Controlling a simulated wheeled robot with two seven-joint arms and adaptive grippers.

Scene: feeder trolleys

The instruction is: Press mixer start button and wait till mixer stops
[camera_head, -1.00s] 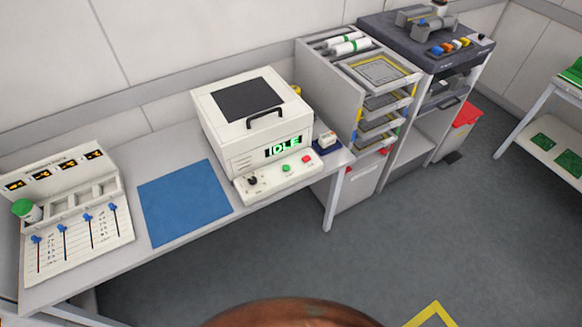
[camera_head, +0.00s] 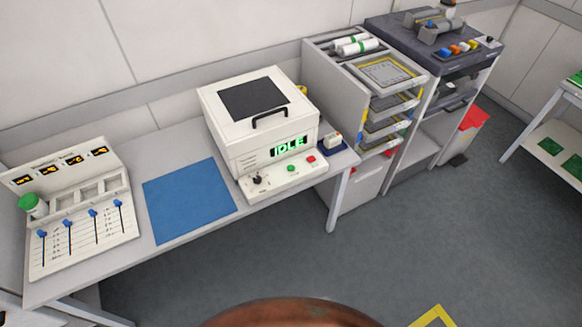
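The mixer (camera_head: 235,137) is a white box on the grey bench, with a dark window in its closed lid and a black handle on top. Its green display (camera_head: 288,146) reads "IDLE". On the front panel are a black knob (camera_head: 257,180), a green button (camera_head: 291,168) and a red button (camera_head: 311,159). The panel labels are too small to read. Neither of my grippers is in view.
A blue mat (camera_head: 189,200) lies on the bench (camera_head: 75,283) left of the mixer. A slider panel (camera_head: 82,238) with a green-capped jar (camera_head: 31,203) stands further left. A tray rack (camera_head: 336,98) is to the right. Open floor lies in front.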

